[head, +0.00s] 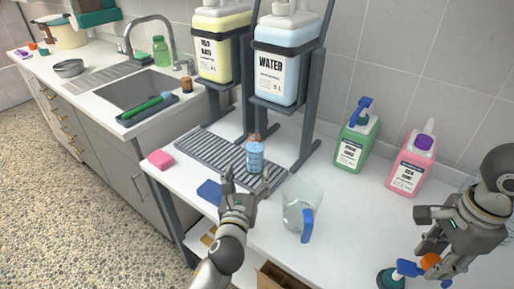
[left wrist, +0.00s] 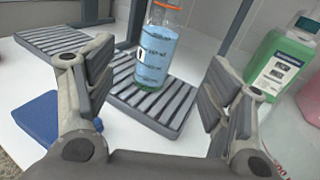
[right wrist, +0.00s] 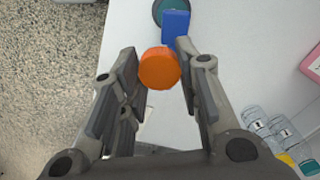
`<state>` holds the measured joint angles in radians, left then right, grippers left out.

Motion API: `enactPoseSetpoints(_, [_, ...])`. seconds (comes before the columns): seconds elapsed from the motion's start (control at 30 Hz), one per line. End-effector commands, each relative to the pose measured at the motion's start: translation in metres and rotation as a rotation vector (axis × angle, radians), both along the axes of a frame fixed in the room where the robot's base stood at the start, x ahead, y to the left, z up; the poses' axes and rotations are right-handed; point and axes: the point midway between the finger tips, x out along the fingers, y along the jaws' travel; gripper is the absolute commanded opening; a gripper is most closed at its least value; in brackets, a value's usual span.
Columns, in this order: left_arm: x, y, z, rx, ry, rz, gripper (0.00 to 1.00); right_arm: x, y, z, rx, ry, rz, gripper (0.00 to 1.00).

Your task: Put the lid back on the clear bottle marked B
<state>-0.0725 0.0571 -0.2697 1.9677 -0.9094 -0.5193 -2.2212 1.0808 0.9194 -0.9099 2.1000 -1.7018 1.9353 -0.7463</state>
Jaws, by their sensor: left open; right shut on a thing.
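A clear bottle (head: 255,156) of light blue liquid stands upright on the grey slatted drip tray, with an orange band near its top. It also shows in the left wrist view (left wrist: 157,58), where its mark is too small to read and its top is cut off. My left gripper (head: 247,184) is open just in front of the bottle, with the bottle beyond its fingertips and apart from them. My right gripper (head: 432,256) is shut on an orange lid (head: 430,261) over the right front of the counter. The orange lid (right wrist: 160,68) shows between its fingers.
A clear jug with a blue handle (head: 307,226) stands right of my left gripper. Green (head: 357,145) and pink (head: 411,165) jugs stand behind. A dark stand (head: 304,125) rises over the tray. A blue-and-teal item (head: 391,279) lies below my right gripper. Clear bottles (right wrist: 257,121) stand beside it.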

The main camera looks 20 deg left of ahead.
Motion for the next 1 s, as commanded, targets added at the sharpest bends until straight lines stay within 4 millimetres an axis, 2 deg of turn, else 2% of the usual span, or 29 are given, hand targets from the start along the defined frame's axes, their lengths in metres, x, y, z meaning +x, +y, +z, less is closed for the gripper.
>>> enactPoseSetpoints(0.47, [0.005, -0.002, 0.002, 0.037, -0.007, -0.007, 0.75, 0.000, 0.000, 0.000, 0.000, 0.000, 0.001, 0.24])
enactPoseSetpoints(0.8, [0.056, 0.005, 0.003, 0.035, -0.008, -0.006, 0.75, 0.000, 0.000, 0.001, 0.000, 0.000, 0.001, 0.24])
enactPoseSetpoints(1.0, [0.069, 0.007, 0.002, 0.035, -0.006, -0.007, 0.75, 0.000, 0.000, 0.001, 0.000, 0.000, 0.001, 0.24])
